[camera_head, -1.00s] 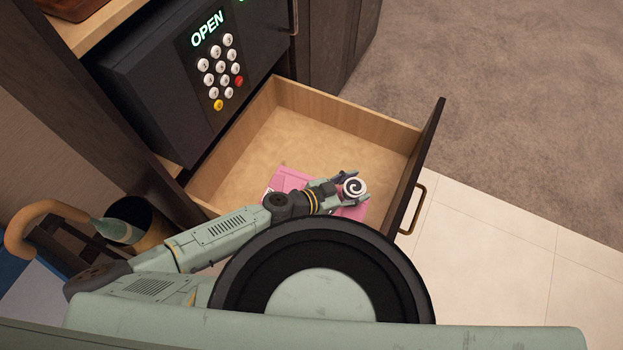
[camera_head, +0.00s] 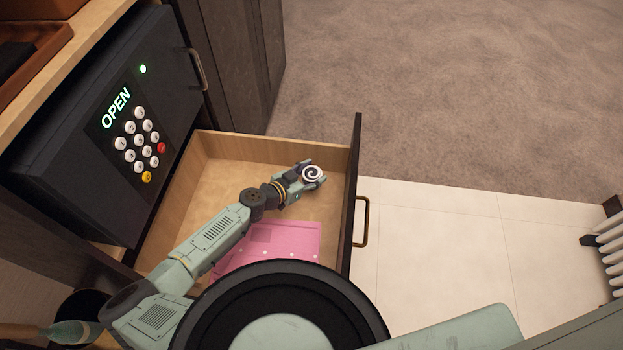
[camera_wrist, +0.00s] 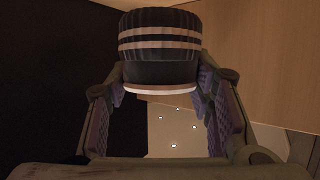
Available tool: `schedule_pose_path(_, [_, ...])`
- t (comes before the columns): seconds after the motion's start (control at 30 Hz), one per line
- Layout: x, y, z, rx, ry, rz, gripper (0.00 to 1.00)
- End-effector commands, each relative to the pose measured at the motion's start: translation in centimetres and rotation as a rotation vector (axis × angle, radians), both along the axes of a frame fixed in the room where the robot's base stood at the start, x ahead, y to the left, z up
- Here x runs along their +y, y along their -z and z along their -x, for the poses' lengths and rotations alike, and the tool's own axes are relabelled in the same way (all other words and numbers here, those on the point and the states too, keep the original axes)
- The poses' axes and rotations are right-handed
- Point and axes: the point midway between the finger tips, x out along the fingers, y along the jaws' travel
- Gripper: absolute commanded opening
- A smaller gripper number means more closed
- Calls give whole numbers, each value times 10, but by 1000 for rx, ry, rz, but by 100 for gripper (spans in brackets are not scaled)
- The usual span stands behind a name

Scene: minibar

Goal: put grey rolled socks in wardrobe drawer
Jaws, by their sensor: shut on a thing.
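The rolled socks (camera_head: 313,174) are held in my gripper (camera_head: 309,176). From above in the head view, their end shows a dark and white spiral. In the wrist view the roll (camera_wrist: 160,45) is dark grey with pale stripes and sits between the two fingers (camera_wrist: 162,95). The wardrobe drawer (camera_head: 327,152) is pulled open below the safe. My gripper is over the drawer's far right part, near its front panel. Whether the socks touch the drawer floor cannot be told.
A pink folder-like item (camera_head: 290,240) lies on the drawer floor, nearer to me. A black safe (camera_head: 75,120) with a keypad and a green OPEN display stands above the drawer. The drawer floor left of my gripper is clear. A white radiator (camera_head: 608,240) stands at the right edge.

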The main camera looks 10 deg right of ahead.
Motion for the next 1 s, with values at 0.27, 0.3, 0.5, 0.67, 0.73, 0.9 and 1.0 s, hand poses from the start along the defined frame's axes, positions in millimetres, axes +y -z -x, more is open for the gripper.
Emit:
schedule_pose_path(0.27, [0, 32, 0, 1, -3, 2, 20])
schedule_pose_path(0.3, [0, 34, 0, 2, -3, 1, 20])
schedule_pose_path(0.5, [0, 34, 0, 1, 0, -1, 20])
schedule_pose_path(0.67, [0, 38, 0, 1, 0, 0, 20])
schedule_pose_path(0.73, [0, 37, 0, 1, 0, 0, 51])
schedule_pose_path(0.9, [0, 37, 0, 1, 0, -1, 62])
schedule_pose_path(1.0, [0, 37, 0, 1, 0, -1, 68])
